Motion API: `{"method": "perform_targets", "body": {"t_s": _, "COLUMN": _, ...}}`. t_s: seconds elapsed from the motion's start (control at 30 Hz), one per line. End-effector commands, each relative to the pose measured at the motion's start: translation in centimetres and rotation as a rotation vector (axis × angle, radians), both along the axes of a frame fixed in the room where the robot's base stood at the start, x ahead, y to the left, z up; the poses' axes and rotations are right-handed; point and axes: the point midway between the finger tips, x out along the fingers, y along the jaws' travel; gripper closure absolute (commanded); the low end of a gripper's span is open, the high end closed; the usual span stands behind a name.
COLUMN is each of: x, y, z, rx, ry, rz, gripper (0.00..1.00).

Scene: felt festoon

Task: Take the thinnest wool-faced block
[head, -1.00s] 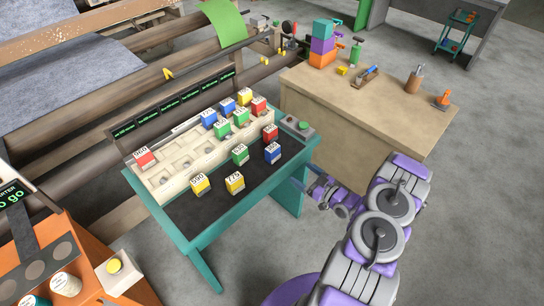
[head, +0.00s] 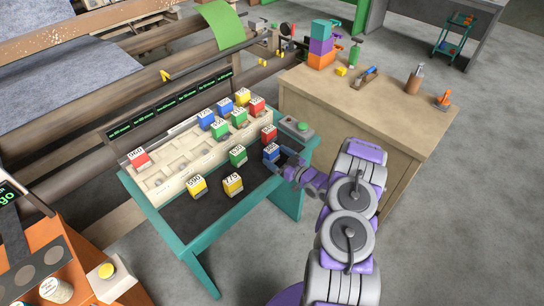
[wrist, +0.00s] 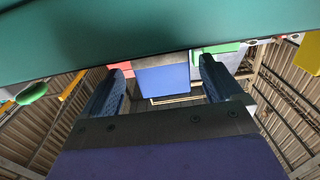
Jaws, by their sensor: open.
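Several small blocks with white numbered tops stand on the teal table (head: 172,235). A blue block (head: 271,152) is at the right edge of its black surface. My open gripper (head: 287,163) is close to this block. In the wrist view a blue block (wrist: 163,76) appears between the two spread fingers. I cannot tell whether they touch it. A green block (head: 237,156) and yellow blocks (head: 197,187) and (head: 232,185) also stand on the black part, with a red block (head: 269,133) behind the blue one. Facing material and exact thickness are too small to tell.
A pale slotted tray (head: 165,175) runs along the table's back, holding a red block (head: 138,157) at left and several blocks at right. Small green-lettered signs (head: 160,108) stand behind. A grey box with a green button (head: 295,127) sits at the right corner. A wooden workbench (head: 330,100) stands beyond.

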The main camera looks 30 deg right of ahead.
Motion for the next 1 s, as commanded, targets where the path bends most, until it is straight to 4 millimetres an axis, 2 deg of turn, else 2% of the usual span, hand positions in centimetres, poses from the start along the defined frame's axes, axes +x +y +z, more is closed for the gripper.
{"method": "perform_targets", "body": {"t_s": 0.2, "x": 2.3, "y": 1.1, "z": 0.0, "rx": -0.002, "ry": 0.002, "rz": 0.003, "gripper": 0.06}}
{"method": "perform_targets", "body": {"t_s": 0.5, "x": 2.6, "y": 1.1, "z": 0.1, "rx": 0.001, "ry": 0.001, "rz": 0.001, "gripper": 0.07}}
{"method": "perform_targets", "body": {"t_s": 1.0, "x": 2.6, "y": 1.1, "z": 0.1, "rx": 0.001, "ry": 0.000, "rz": 0.000, "gripper": 0.55}}
